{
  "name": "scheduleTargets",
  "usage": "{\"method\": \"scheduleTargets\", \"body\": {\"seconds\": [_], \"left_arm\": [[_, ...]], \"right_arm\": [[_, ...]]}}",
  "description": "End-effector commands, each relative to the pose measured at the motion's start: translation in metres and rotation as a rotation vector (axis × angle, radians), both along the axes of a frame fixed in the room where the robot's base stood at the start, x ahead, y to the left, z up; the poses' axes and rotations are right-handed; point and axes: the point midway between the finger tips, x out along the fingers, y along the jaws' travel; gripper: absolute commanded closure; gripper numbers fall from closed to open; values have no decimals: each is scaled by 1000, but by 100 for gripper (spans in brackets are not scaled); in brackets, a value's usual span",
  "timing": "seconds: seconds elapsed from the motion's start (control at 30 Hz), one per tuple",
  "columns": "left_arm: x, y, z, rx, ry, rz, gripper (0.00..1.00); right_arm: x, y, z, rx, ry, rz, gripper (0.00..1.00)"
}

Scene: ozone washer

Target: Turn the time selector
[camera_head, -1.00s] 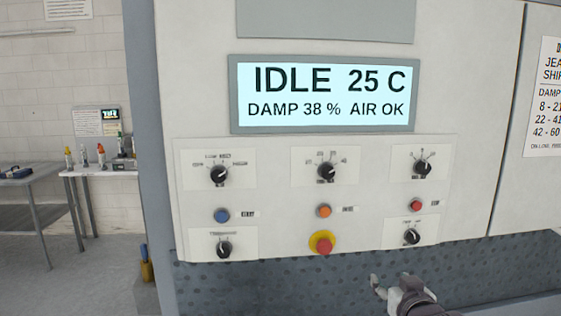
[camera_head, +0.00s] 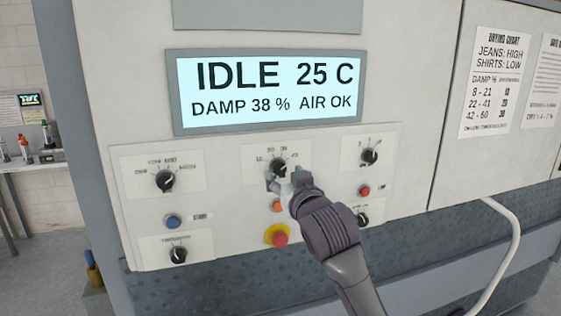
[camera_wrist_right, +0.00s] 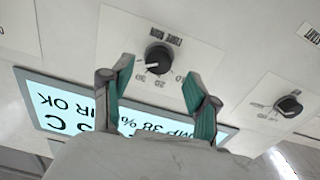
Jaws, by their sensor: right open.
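The time selector is the black rotary knob (camera_head: 278,167) at the top middle of the panel, with a number scale around it. It also shows in the right wrist view (camera_wrist_right: 158,60), upside down, with its white pointer toward the picture's left. My right gripper (camera_head: 284,178) is open in front of this knob. In the right wrist view the green-padded fingers (camera_wrist_right: 159,70) stand apart on either side of the knob, in the picture. I cannot tell whether they touch it. My left gripper is not in view.
The display (camera_head: 268,90) above reads IDLE 25 C, DAMP 38 %, AIR OK. Other knobs flank the selector at left (camera_head: 165,181) and right (camera_head: 369,156). An orange button (camera_head: 277,205) and a red emergency button (camera_head: 277,236) sit close below the gripper.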

Motion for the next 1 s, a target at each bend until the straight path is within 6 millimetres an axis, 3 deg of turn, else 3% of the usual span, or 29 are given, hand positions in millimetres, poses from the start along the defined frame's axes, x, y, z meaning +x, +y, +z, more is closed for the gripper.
{"method": "scheduleTargets", "body": {"seconds": [0.23, 0.63, 1.0], "left_arm": [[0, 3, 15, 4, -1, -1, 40], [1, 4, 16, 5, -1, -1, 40], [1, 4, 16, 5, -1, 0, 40]], "right_arm": [[28, 8, 1, -1, 1, -1, 40], [33, 10, -1, -1, 0, 0, 40], [33, 10, -1, -1, 0, -1, 100]]}}
